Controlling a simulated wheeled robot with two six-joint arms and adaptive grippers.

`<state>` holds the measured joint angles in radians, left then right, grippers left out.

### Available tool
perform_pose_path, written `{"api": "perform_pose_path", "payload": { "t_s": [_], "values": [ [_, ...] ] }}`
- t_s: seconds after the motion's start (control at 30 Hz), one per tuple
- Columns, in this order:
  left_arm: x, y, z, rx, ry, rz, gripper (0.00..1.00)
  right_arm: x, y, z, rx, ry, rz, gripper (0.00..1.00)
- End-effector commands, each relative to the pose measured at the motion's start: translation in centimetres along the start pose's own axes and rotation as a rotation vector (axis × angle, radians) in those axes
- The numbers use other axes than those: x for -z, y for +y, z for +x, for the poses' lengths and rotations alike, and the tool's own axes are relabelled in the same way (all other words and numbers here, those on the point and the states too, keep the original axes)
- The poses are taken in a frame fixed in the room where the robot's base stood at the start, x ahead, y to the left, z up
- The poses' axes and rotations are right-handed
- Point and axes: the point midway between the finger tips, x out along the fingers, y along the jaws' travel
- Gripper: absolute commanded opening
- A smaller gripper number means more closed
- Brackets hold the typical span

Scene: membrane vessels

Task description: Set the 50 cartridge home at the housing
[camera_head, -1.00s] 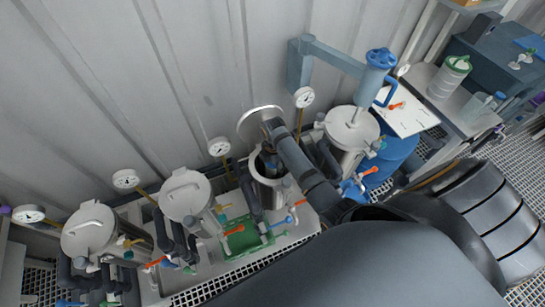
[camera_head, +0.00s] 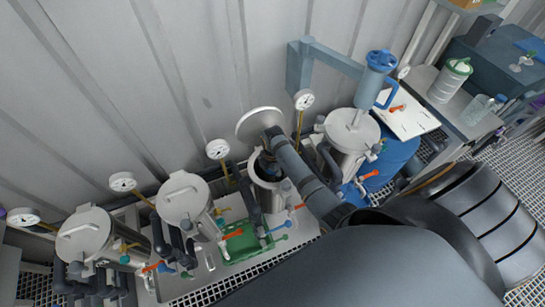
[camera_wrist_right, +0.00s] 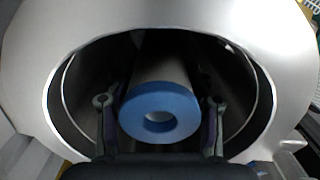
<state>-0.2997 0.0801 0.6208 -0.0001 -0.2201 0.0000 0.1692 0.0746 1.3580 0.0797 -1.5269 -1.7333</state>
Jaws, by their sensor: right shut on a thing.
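The open housing (camera_head: 270,196) is a steel vessel with its round lid (camera_head: 259,122) tipped back toward the wall. My right gripper (camera_head: 268,160) reaches down into its mouth, and its fingers are mostly hidden in the head view. In the right wrist view the housing rim (camera_wrist_right: 160,18) rings the fingers. There my right gripper (camera_wrist_right: 160,115) is shut on the cartridge (camera_wrist_right: 160,112), a grey tube with a blue ring-shaped end cap and a hole in its middle. The cartridge lies inside the housing mouth; its far end is hidden in the dark. My left gripper is not in view.
Closed steel vessels stand left (camera_head: 185,198) and right (camera_head: 351,130) of the housing. Gauges on stems (camera_head: 304,99) rise behind them. A green tray (camera_head: 245,243) sits in front. A blue drum (camera_head: 388,160) and a bench (camera_head: 462,110) stand to the right.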

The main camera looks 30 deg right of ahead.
Motion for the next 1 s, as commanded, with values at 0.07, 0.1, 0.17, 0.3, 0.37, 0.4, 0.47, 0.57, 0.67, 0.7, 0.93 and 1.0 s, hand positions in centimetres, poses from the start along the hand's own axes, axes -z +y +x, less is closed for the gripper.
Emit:
{"api": "perform_pose_path", "payload": {
  "t_s": [0.07,0.1,0.17,0.3,0.37,0.4,0.47,0.57,0.67,0.7,0.93,1.0],
  "values": [
    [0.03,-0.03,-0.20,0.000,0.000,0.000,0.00,0.01,0.02,-0.01,0.000,0.000,0.000,0.00],
    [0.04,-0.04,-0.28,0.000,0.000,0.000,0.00,0.01,0.02,0.04,0.000,0.000,0.000,0.00],
    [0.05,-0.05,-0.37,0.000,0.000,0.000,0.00,0.01,0.02,0.14,0.000,0.000,0.000,0.00],
    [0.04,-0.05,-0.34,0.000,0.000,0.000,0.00,0.01,0.02,0.33,-0.001,0.000,0.000,0.00],
    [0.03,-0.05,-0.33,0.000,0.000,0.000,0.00,0.02,0.01,0.35,0.000,0.000,0.000,0.00],
    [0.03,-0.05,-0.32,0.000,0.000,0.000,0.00,0.02,0.01,0.36,0.000,0.000,0.000,0.55],
    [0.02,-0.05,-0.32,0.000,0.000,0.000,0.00,0.03,0.00,0.37,0.000,0.000,0.000,0.63],
    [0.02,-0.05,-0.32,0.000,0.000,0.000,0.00,0.02,0.00,0.36,0.000,0.000,0.000,0.77],
    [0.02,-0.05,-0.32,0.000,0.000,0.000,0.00,0.02,0.01,0.35,0.000,0.000,0.000,0.80],
    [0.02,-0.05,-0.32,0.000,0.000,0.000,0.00,0.02,0.01,0.34,0.000,0.000,0.000,0.80],
    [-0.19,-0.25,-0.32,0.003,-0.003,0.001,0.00,0.01,0.02,0.12,0.000,0.000,0.000,0.80],
    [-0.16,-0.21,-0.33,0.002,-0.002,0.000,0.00,-0.01,0.09,-0.59,-0.002,0.000,0.000,0.80]
  ]
}}
